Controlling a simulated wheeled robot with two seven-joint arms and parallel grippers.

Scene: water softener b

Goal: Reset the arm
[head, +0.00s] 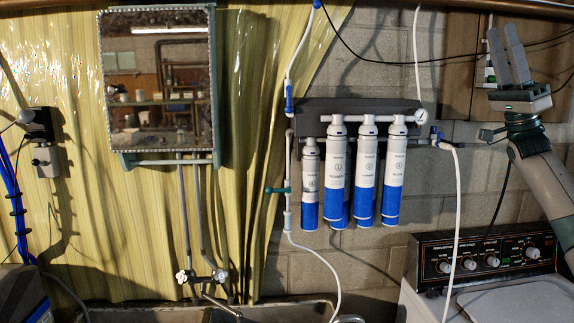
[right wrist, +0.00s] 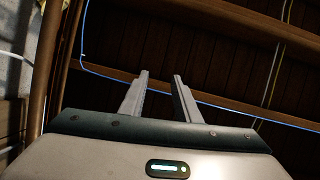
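My right gripper (head: 503,29) is raised at the upper right of the head view, fingers pointing up. Its two fingers stand apart with nothing between them. The right wrist view also shows the spread, empty fingers (right wrist: 161,75) in front of dark wooden shelving. My right arm comes in from the right edge. My left gripper is not seen in the head view. The water filter unit, with several white and blue cartridges (head: 367,175), hangs upright on the block wall, left of my right gripper and apart from it.
A wooden cabinet (head: 458,75) is behind my right arm. A washing machine (head: 485,258) stands below it. White hoses (head: 457,220) hang near the filters. A mirror (head: 160,85) hangs at left above a tap (head: 202,277). Brown shelving (right wrist: 230,98) fills the right wrist view.

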